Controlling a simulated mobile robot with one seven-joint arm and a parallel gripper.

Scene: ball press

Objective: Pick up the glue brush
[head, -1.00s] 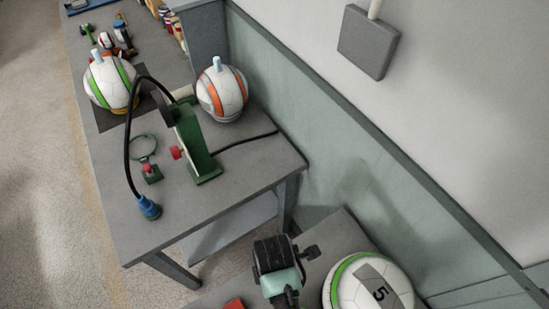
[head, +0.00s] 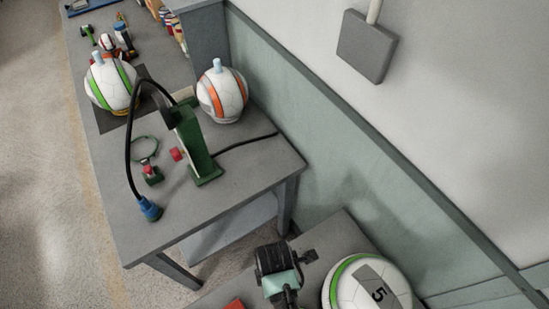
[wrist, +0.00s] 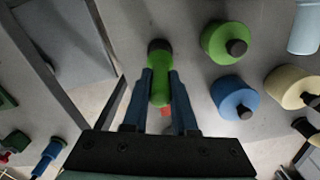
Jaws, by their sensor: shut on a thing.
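The glue brush, which I take to be the green piece with a dark round end (wrist: 159,92), sits between the blue fingers of my gripper (wrist: 160,75) in the wrist view. The fingers are shut on it, one on each side. Its green body runs back toward the palm, and its lower part is hidden. In the head view the black and mint end of my arm is at the bottom centre, with the fingers and brush not distinguishable.
Green (wrist: 220,42), blue (wrist: 233,98) and cream (wrist: 290,86) spool-like pieces lie to the right of my gripper. In the head view a ball marked 5 (head: 350,295) is beside my arm. A grey bench (head: 230,160) holds balls, a green stand (head: 193,140) and a blue-ended cable (head: 149,208).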

